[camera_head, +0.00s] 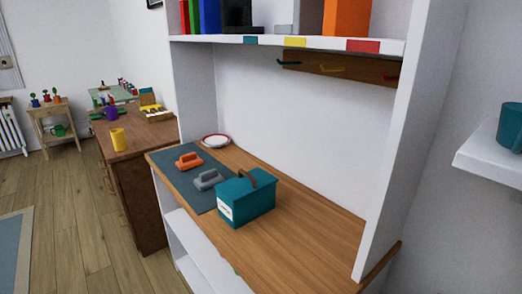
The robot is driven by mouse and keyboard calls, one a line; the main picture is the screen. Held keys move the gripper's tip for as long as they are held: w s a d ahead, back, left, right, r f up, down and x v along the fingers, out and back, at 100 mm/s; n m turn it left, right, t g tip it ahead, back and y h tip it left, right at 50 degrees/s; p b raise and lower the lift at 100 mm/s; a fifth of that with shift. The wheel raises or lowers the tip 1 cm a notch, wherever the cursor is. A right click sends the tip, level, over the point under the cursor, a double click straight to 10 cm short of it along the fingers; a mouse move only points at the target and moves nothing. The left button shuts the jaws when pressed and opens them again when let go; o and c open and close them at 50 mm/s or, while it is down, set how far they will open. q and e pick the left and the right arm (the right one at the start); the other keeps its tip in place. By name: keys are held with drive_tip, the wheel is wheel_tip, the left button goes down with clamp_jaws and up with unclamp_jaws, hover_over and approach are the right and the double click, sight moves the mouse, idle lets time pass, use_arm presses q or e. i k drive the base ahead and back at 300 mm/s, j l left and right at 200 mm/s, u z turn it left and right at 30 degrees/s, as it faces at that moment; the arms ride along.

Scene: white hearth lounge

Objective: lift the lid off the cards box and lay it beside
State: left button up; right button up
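The cards box (246,205) is a teal box with a white label on its front left face. It stands upright on the wooden desk top, at the right edge of a dark grey mat. Its teal lid (240,186) sits on top and has a brown arched handle (258,175). Neither of my grippers shows in the head view, so nothing of mine touches the box or lid. The label's writing is too small to read surely.
The grey mat (197,178) holds an orange (189,161) and a grey handled object (208,180). A red-rimmed white plate (216,141) lies behind. The wooden desk top (315,228) is clear right of the box. A shelf (290,41) with hooks hangs above; white side panels bound the desk.

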sight(246, 184)
drive_tip(key=i+j+z, duration=0.35)
drive_tip(key=i+j, duration=0.25)
drive_tip(key=i+j+z, duration=0.35)
drive_tip(key=i+j, duration=0.15)
drive_tip(key=j, duration=0.35)
drive_tip(key=i+j+z, duration=0.2)
drive_tip(key=j, duration=0.2)
drive_tip(key=i+j+z, duration=0.25)
drive_tip(key=i+j, duration=0.1)
